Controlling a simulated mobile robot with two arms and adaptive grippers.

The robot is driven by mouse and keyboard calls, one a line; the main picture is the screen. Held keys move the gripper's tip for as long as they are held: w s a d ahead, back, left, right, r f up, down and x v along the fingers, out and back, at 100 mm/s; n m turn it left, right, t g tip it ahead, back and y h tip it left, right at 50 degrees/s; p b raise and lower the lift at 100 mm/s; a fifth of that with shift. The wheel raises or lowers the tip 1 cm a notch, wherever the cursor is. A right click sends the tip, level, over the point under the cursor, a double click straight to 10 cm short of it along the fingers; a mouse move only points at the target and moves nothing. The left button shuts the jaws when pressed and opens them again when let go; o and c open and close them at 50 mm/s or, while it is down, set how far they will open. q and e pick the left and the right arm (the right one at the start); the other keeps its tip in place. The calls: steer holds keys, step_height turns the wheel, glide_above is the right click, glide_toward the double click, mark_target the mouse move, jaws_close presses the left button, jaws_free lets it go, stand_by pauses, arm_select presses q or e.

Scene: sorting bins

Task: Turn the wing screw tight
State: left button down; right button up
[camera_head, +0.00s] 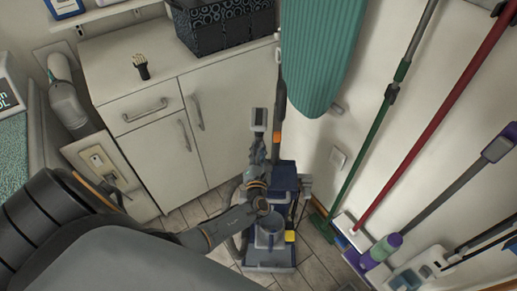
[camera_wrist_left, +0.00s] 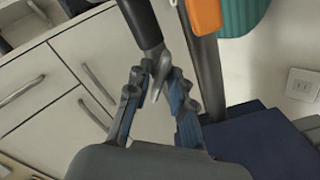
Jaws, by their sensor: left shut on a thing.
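My left gripper (camera_head: 257,147) is beside the upright pole of a floor-cleaning machine (camera_head: 284,178) with dark blue parts. In the left wrist view the gripper (camera_wrist_left: 157,72) has its fingertips close together, shut on a small grey metal piece, which looks like the wing screw (camera_wrist_left: 157,84). The fingers cover part of it. A black rod end (camera_wrist_left: 142,22) is just above the fingertips. The grey pole (camera_wrist_left: 207,72) with an orange part (camera_wrist_left: 203,14) stands just right of the fingers. The wing screw is too small to make out in the head view. My right gripper is not in view.
A white cabinet (camera_head: 160,150) with a dark patterned basket (camera_head: 222,25) and a brush (camera_head: 141,66) on top stands behind and left. A teal ironing board (camera_head: 322,45) hangs above right. Mops and brooms (camera_head: 430,105) lean along the right wall. Tiled floor (camera_head: 318,272) shows around the machine.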

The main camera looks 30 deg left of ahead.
arm_select(q)
steer(key=shift+r+m, duration=0.1)
steer(key=shift+m, duration=0.7)
steer(key=shift+f+m, duration=0.2)
steer(key=shift+m, duration=0.2)
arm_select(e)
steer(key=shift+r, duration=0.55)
arm_select(q)
steer(key=shift+r+m+p, duration=0.2)
steer(key=shift+m+p, duration=0.65)
steer(key=shift+m, duration=0.05)
steer(key=shift+f+m, duration=0.15)
steer(key=shift+m, duration=0.35)
steer(key=c, duration=1.4)
jaws_free()
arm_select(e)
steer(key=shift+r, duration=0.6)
